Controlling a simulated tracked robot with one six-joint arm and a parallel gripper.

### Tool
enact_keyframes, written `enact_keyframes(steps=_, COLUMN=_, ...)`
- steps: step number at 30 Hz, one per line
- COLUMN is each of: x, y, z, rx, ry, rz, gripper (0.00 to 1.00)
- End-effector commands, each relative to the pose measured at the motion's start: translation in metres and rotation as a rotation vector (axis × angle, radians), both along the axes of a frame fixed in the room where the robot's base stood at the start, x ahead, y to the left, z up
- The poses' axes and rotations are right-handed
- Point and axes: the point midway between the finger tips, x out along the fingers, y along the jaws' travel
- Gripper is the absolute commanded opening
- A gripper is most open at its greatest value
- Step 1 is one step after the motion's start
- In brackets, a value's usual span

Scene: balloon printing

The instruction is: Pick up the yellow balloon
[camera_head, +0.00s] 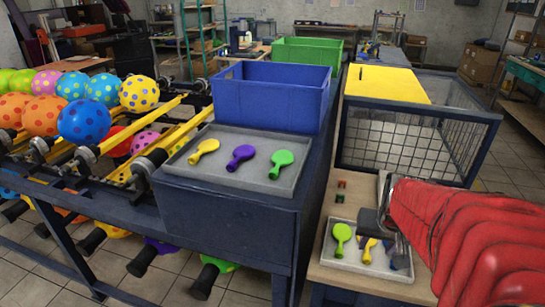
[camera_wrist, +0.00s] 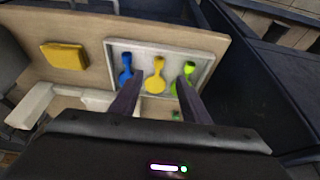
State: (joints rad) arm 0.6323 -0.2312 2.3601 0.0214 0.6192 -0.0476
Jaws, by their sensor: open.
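A flat yellow balloon (camera_wrist: 155,75) lies in a small grey tray (camera_wrist: 203,42), between a blue balloon (camera_wrist: 126,68) and a green balloon (camera_wrist: 188,72). The head view shows this tray (camera_head: 327,262) on the wooden table at lower right, with the yellow balloon (camera_head: 368,255) partly hidden by my gripper. My gripper (camera_wrist: 160,78) is open above the tray, its two dark fingers on either side of the yellow balloon in the wrist view. Nothing is held. Another yellow balloon (camera_head: 205,147) lies in the larger grey tray (camera_head: 225,180) at the left.
The larger tray also holds a purple balloon (camera_head: 241,155) and a green balloon (camera_head: 281,160). A blue bin (camera_head: 268,98) stands behind it. A wire cage (camera_head: 400,140) with a yellow top is behind the small tray. Inflated dotted balloons (camera_head: 84,121) sit on racks at left.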

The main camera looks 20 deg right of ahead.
Motion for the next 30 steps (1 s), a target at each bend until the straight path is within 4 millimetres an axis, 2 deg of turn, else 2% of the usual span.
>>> enact_keyframes(steps=6, x=0.008, y=-0.005, z=-0.025, rx=0.003, ry=0.004, rz=0.001, gripper=0.42)
enact_keyframes(steps=18, x=0.021, y=-0.014, z=-0.062, rx=0.002, ry=0.002, rz=0.001, gripper=0.42)
enact_keyframes(steps=30, x=0.023, y=-0.015, z=-0.067, rx=0.0, ry=0.001, rz=0.001, gripper=0.42)
